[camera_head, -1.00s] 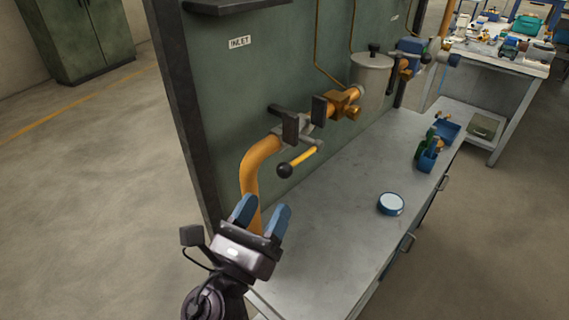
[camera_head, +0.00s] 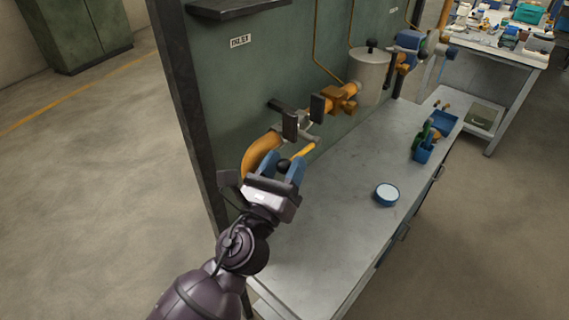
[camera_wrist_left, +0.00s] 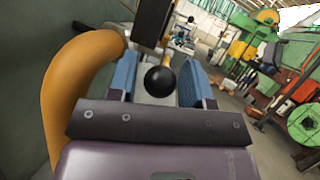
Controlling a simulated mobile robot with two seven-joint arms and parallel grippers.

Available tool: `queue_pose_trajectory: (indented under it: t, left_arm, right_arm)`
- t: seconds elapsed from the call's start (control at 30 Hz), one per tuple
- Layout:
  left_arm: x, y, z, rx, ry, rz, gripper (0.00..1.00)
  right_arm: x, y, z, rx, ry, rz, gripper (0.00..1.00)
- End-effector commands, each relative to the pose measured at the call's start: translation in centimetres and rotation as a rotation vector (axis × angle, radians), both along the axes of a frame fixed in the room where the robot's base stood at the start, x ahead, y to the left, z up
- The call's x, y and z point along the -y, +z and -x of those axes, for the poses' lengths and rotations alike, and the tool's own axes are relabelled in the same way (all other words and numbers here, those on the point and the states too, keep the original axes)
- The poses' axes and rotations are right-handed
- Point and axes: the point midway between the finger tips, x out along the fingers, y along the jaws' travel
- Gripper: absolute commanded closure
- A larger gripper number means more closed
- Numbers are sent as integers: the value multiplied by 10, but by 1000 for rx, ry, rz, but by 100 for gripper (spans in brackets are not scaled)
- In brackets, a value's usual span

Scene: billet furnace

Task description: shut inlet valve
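The inlet valve (camera_head: 299,126) sits on the orange pipe (camera_head: 258,155) that runs along the green panel, below the INLET label (camera_head: 240,40). Its yellow lever handle (camera_head: 303,151) ends in a black ball knob (camera_head: 284,164) pointing toward me. My left gripper (camera_head: 283,165) is open, with one blue finger on each side of the knob. In the left wrist view the black knob (camera_wrist_left: 160,80) lies between the two blue fingers, with a gap visible on both sides. The lever behind the knob is mostly hidden there. My right gripper is not in view.
The grey bench (camera_head: 330,210) runs under the pipe, with a round blue-rimmed tin (camera_head: 386,194) and a blue holder (camera_head: 423,150) on it. A metal canister (camera_head: 370,74) stands farther along the pipe. The panel's dark edge post (camera_head: 186,110) is left of the gripper.

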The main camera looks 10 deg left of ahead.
Motion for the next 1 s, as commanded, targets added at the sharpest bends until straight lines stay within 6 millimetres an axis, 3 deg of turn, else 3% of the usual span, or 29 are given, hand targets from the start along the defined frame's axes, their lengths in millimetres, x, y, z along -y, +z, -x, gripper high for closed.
queue_pose_trajectory:
  t: [0.03,0.3,0.77,1.0]
  left_arm:
    - [0,0,0,0,0,0,62]
    - [0,0,0,0,0,0,100]
    - [0,7,0,-32,-2,-29,100]
    - [0,16,0,-104,-3,-82,100]
  right_arm:
    - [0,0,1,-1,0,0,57]
    - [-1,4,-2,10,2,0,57]
    - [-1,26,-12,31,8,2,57]
    - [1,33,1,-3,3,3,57]
